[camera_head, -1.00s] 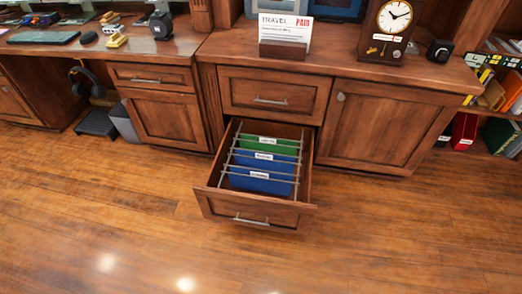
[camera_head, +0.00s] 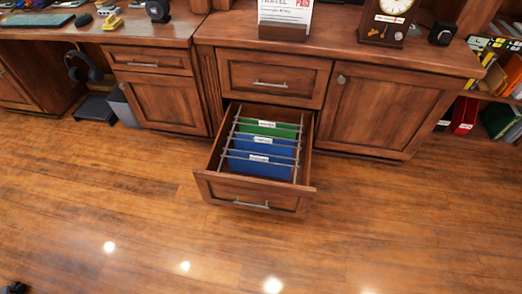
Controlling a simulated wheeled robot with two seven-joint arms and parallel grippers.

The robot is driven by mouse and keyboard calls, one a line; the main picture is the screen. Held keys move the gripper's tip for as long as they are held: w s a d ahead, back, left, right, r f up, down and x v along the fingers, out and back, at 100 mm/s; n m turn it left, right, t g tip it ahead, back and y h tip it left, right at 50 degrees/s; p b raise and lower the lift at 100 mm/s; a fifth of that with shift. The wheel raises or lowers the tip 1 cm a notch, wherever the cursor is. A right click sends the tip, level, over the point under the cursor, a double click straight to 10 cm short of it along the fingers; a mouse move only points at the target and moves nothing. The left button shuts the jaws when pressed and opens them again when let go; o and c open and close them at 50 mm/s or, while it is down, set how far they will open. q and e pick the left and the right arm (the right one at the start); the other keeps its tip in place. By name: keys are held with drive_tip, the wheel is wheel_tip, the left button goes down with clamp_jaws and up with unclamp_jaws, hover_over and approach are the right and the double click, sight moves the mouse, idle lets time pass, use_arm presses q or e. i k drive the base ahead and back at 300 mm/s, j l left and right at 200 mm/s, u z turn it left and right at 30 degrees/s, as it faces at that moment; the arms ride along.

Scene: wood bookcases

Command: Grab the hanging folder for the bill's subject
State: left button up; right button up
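The bill (camera_head: 287,12) stands in a dark wooden holder (camera_head: 282,33) on the cabinet top, cut by the top edge. It reads TRAVEL, with a red PAID mark; the earlier frame shows this more fully. Below it an open drawer (camera_head: 250,194) holds hanging folders on metal rods: a green folder (camera_head: 282,133) at the back, a blue folder (camera_head: 240,145) in the middle and another blue folder (camera_head: 259,170) in front. Their white labels are too small to read. A dark piece at the bottom left corner seems to be my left gripper (camera_head: 15,288). My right gripper is out of view.
The drawer juts out over a clear wooden floor (camera_head: 300,235). A closed drawer (camera_head: 272,84) is above it, and a closed cabinet door (camera_head: 390,112) is to its right. A clock (camera_head: 386,22) stands on top. Headphones (camera_head: 85,67) hang at left; binders (camera_head: 464,114) fill shelves at right.

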sight(278, 146)
drive_tip(key=i+l+u, duration=0.15)
drive_tip(key=l, duration=0.2)
drive_tip(key=l+u, duration=0.1)
drive_tip(key=l, duration=0.2)
drive_tip(key=i+l+u, duration=0.2)
drive_tip(key=l+u, duration=0.2)
drive_tip(key=l, duration=0.3)
drive_tip(key=i+l+u, duration=0.1)
drive_tip(key=l+u, duration=0.3)
drive_tip(key=l, duration=0.3)
drive_tip(key=l+u, duration=0.4)
drive_tip(key=l, duration=0.3)
drive_tip(key=i+l+u, duration=0.2)
drive_tip(key=l+u, duration=0.25)
drive_tip(key=i+l+u, duration=0.2)
drive_tip(key=l, duration=0.25)
drive_tip(key=k, duration=0.1)
